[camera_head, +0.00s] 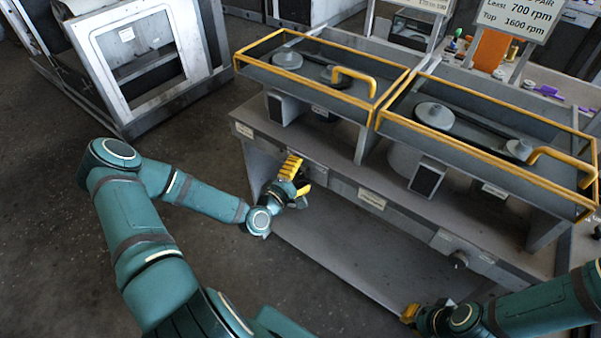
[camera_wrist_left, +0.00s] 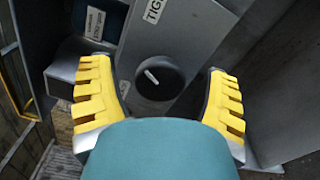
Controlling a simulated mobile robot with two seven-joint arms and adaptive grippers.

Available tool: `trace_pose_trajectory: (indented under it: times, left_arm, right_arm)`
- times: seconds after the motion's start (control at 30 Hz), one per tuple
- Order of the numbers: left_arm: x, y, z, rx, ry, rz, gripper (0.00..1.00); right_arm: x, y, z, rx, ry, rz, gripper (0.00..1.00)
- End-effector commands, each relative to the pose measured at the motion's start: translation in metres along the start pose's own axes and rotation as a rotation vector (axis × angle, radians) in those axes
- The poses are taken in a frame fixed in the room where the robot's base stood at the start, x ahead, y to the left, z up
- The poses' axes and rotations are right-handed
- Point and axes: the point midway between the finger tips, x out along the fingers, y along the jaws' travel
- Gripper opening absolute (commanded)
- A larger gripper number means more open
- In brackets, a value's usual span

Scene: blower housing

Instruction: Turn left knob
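The left knob (camera_wrist_left: 158,80) shows in the left wrist view as a round black knob with a white pointer mark, on the grey front of the bench. My left gripper (camera_wrist_left: 158,88) is open, with one yellow finger on either side of the knob; I cannot tell whether they touch it. In the head view my left gripper (camera_head: 298,179) is at the left part of the bench front and hides the knob. My right gripper (camera_head: 428,316) is low at the bottom right, partly cut off; its opening is unclear.
The grey bench (camera_head: 330,168) carries two yellow-framed guards (camera_head: 300,35) over belts and pulleys. Another knob (camera_head: 459,260) is on its right front. A lower shelf (camera_head: 345,250) lies below. A white-framed cabinet (camera_head: 150,60) stands at the back left. The floor left of the bench is clear.

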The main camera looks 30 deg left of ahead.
Motion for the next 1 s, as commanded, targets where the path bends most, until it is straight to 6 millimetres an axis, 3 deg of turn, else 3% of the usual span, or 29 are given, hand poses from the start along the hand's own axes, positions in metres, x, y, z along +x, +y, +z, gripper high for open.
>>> trace_pose_trajectory:
  times: [0.27, 0.7, 1.0]
  left_arm:
    - [-0.009, 0.0, -0.001, 0.0, 0.002, -0.002, 0.76]
    - [-0.092, 0.0, -0.001, 0.0, 0.004, -0.002, 0.76]
    - [-0.119, 0.0, 0.0, -0.001, 0.0, 0.0, 0.76]
  right_arm:
    - [0.0, 0.0, 0.0, 0.0, 0.0, 0.0, 0.0]
    - [0.0, 0.0, 0.0, 0.0, 0.0, 0.0, 0.0]
    - [0.0, 0.0, 0.0, 0.0, 0.0, 0.0, 0.0]
